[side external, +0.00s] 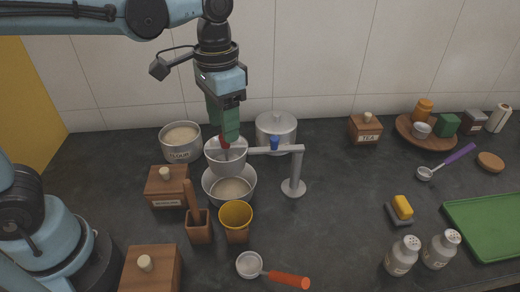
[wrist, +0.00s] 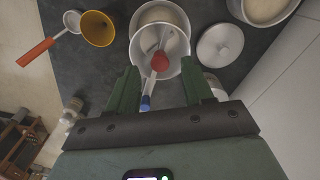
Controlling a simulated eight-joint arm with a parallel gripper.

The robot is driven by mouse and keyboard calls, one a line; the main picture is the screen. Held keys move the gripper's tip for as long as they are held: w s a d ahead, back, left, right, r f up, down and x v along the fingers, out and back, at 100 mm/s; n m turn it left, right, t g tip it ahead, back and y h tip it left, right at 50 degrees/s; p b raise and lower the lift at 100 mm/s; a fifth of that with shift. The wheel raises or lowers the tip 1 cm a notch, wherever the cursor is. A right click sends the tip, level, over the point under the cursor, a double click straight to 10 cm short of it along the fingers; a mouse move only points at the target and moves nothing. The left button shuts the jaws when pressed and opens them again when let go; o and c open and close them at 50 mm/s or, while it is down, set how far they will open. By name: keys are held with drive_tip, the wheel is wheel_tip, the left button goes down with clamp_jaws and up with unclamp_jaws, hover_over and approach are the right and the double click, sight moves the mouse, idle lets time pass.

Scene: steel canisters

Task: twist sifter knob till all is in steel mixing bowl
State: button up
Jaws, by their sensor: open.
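The sifter (side external: 226,162) hangs from a grey stand (side external: 294,172) above the steel mixing bowl (side external: 230,198), which holds pale flour. In the wrist view the sifter (wrist: 172,45) shows grey inner walls and a crank; I cannot tell how much flour is in it. Its red knob (wrist: 160,61) sits on top, at the centre. My gripper (wrist: 160,78) is open, its two green fingers apart on either side of the knob's line, not touching it. In the side view my gripper (side external: 229,138) points down over the knob and partly hides it.
A flour canister (side external: 181,137) and a lidded steel pot (side external: 276,132) stand behind.

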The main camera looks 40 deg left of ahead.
drive_tip(key=shift+r, duration=2)
drive_tip(key=shift+f, duration=0.1)
wheel_tip(320, 180, down, 6)
drive_tip(key=shift+r, duration=0.1)
drive_tip(key=shift+n, duration=1)
